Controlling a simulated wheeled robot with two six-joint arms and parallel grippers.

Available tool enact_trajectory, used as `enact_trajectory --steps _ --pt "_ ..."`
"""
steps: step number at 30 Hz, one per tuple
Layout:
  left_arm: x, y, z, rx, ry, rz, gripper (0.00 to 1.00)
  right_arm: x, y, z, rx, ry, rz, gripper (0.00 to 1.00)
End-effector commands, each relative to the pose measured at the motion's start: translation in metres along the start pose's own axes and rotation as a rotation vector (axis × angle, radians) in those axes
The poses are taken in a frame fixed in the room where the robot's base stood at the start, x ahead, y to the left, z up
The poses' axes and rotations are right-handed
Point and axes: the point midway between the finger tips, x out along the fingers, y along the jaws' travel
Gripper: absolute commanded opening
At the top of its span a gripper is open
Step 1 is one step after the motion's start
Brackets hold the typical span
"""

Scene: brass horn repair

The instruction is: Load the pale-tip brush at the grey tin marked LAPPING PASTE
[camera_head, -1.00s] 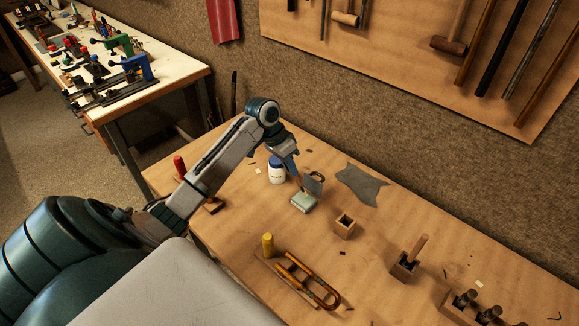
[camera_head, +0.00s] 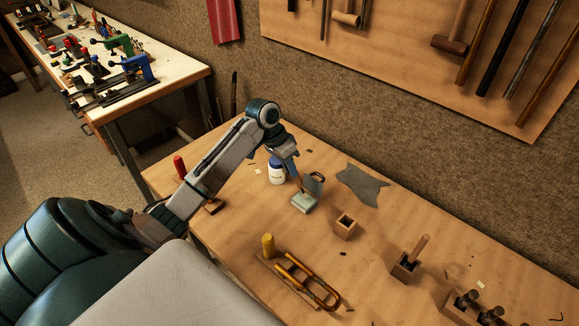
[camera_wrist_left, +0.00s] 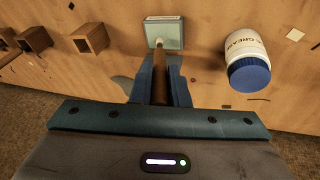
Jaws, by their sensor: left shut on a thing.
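My left gripper (camera_head: 292,168) is shut on the brown handle of a brush (camera_wrist_left: 160,84). The brush points down at the open tin. Its pale tip (camera_wrist_left: 158,43) shows over the tin's pale inside in the left wrist view. I cannot tell whether the tip touches the bottom. The small grey-green tin (camera_head: 304,204) stands on the bench with its dark lid (camera_head: 314,184) raised at the back. It also shows in the left wrist view (camera_wrist_left: 176,25). No marking on it can be read. My right gripper is not in view.
A white jar with a blue lid, labelled GREASE (camera_wrist_left: 247,52), stands close beside the tin. An empty wooden block (camera_head: 345,229) is to the tin's right, with a grey cloth (camera_head: 362,185) behind. A brass slide (camera_head: 308,282) lies in front. Bare bench lies between these things.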

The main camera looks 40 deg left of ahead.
Motion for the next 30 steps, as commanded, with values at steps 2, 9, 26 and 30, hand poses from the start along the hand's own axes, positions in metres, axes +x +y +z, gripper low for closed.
enact_trajectory --steps 2,9,26,30 --pt "0.0013 -0.0003 0.0003 0.0 0.0 0.0 0.0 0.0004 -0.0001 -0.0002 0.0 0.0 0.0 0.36" --pt "0.004 -0.001 0.001 0.0 0.0 0.0 0.0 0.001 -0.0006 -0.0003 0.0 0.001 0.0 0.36" --pt "0.0084 -0.0022 0.0021 0.0 0.0 0.0 0.0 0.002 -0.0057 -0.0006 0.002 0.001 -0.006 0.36" --pt "0.0084 -0.0022 0.0021 0.0 0.0 0.0 0.0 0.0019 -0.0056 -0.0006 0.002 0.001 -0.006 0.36"
